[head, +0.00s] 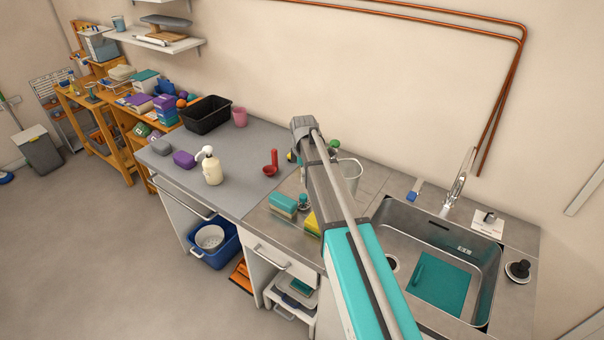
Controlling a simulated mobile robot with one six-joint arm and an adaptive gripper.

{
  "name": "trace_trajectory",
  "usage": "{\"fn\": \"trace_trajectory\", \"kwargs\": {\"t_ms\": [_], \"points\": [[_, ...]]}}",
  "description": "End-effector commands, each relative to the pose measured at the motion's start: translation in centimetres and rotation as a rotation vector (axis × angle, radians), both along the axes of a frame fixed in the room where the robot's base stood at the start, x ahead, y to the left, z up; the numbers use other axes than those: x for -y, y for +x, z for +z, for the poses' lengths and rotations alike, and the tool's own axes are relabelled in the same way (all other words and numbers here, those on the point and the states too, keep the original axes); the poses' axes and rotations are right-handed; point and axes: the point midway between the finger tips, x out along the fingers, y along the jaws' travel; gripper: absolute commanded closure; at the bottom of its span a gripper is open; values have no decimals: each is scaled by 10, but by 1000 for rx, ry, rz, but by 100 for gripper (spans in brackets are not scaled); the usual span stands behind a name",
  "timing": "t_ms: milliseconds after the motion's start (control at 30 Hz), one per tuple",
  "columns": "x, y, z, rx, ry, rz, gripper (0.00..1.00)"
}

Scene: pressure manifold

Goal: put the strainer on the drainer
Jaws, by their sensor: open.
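A small round metal piece with a black knob (519,268), which looks like a sink strainer, sits on the steel counter to the right of the sink. The sink basin (483,300) has a dark round opening (391,264) at its left, partly hidden by my arm. I cannot tell for sure which part is the drainer. My arm reaches from the lower right up over the counter left of the sink. Its jaws do not show, and it covers part of the counter.
A tap (458,180) stands behind the sink, with a small white dispenser or card (483,220) to its right. The grey worktop (225,205) has free room.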

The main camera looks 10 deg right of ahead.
Motion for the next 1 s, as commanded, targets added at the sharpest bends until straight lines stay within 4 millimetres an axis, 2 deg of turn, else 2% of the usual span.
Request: {"fn": "trace_trajectory", "kwargs": {"t_ms": [667,867,1000], "points": [[0,-2,0,0,0,-8,24],[0,-25,0,0,0,-105,24],[2,-57,0,0,0,-256,24]]}}
